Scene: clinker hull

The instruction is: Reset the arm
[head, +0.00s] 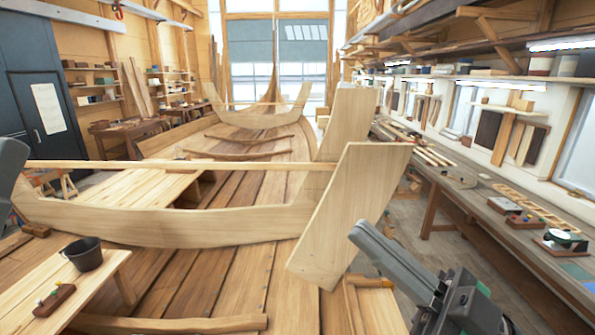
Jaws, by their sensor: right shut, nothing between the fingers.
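My right gripper (362,236) comes in at the lower right, with grey fingers pointing up and left from a dark body. It is shut and empty, in front of the lower right edge of a tall pale board (350,215) that stands up from the hull. I cannot tell whether it touches the board. At the left edge, only a cut-off grey piece of my left arm shows, and I cannot tell its jaw state.
The wooden hull (250,265) fills the middle, crossed by a pale frame (160,222). A dark bucket (84,254) and a small block with coloured knobs (54,300) stand on a plank bench (85,290) at lower left. A long workbench (470,190) with tools runs along the right.

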